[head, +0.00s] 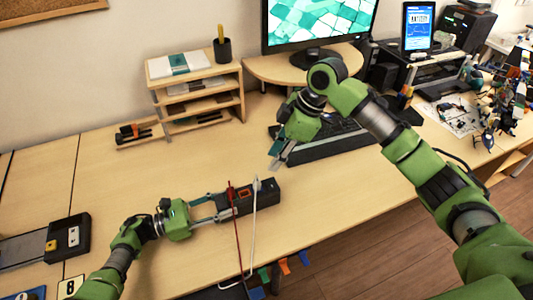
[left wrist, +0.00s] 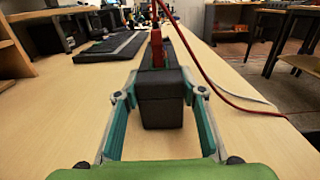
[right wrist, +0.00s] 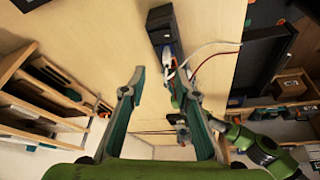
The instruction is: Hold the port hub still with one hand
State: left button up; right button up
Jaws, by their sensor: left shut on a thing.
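The port hub is a long black box (head: 266,192) lying on the desk; its near end fills the middle of the left wrist view (left wrist: 162,108). My left gripper (head: 222,205) is shut on that end, one finger along each side. A red plug (left wrist: 157,50) stands upright on the hub's top, its cable hanging over the front desk edge. A white cable (head: 254,225) also reaches the hub; I cannot tell how its end is seated. My right gripper (right wrist: 163,80) is open and empty above the desk, behind the hub. The hub also shows in the right wrist view (right wrist: 160,22).
A keyboard (head: 325,140) lies behind the hub, below the monitor (head: 318,20). A wooden shelf unit (head: 200,92) stands at the back left. A black tray-like device (head: 68,238) is at the far left. Coloured tabs (head: 284,267) hang at the front edge.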

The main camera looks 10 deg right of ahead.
aim_at(258, 179)
jog(key=a+f+n, duration=0.1)
jog(key=f, duration=0.2)
jog(key=a+f+n+g, duration=0.1)
jog(key=a+f, duration=0.1)
jog(key=f, duration=0.1)
jog(key=a+f+n+g, duration=0.1)
jog(key=a+f+n, duration=0.1)
jog(key=f, duration=0.1)
jog(key=shift+a+f, duration=0.15)
jog(key=shift+f, duration=0.05)
dwell(0.3)
jog(key=shift+c, duration=0.3)
grip_shut()
